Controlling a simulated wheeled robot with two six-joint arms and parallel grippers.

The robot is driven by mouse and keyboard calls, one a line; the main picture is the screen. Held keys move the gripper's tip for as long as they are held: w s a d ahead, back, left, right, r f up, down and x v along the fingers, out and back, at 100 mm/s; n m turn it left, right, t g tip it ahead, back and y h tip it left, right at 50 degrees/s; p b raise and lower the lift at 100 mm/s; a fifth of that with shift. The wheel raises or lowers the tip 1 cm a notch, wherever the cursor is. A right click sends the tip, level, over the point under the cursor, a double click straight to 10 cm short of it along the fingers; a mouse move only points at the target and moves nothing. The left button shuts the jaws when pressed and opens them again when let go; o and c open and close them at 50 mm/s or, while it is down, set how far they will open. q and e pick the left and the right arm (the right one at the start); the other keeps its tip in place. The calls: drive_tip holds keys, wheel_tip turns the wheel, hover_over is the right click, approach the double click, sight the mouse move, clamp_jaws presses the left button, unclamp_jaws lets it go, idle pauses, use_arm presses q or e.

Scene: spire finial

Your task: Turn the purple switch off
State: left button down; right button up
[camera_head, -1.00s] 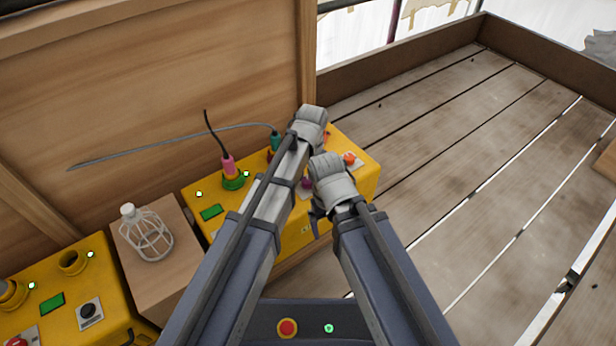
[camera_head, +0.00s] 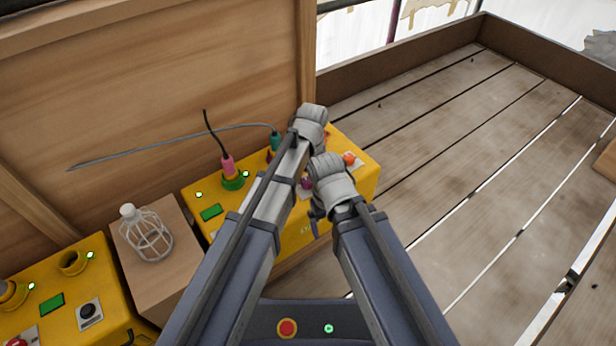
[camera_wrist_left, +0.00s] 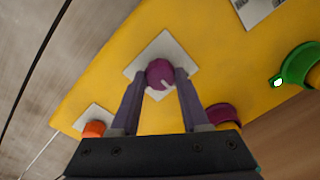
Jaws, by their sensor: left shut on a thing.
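The purple switch is a round knob (camera_wrist_left: 160,74) with a pale mark, on a white square plate on a yellow box. In the left wrist view it sits between the two fingers of my left gripper (camera_wrist_left: 160,85), which is shut on it. In the head view the purple knob (camera_head: 306,183) shows only in part between my two forearms, and the left fingers are mostly hidden there. My right gripper (camera_head: 316,214) hangs just below its grey wrist, in front of the yellow box (camera_head: 363,180). Its jaws are too hidden to judge.
Close by are an orange button (camera_head: 349,158), a green socket with a pink plug (camera_head: 228,165), and a teal plug (camera_head: 275,141) with a cable. A wooden block with a caged lamp (camera_head: 148,234) and a second yellow box (camera_head: 75,310) stand left.

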sight(309, 181)
idle(0.3)
use_arm(q)
drive_tip(key=shift+c, duration=2)
unclamp_jaws()
drive_tip(key=shift+r, duration=0.15)
drive_tip(key=r+p, duration=0.3)
drive_tip(key=p, duration=0.1)
drive_tip(key=r+p, duration=0.4)
drive_tip(key=shift+d+r, duration=0.2)
drive_tip(key=shift+r, duration=0.1)
drive_tip(key=shift+f, duration=0.1)
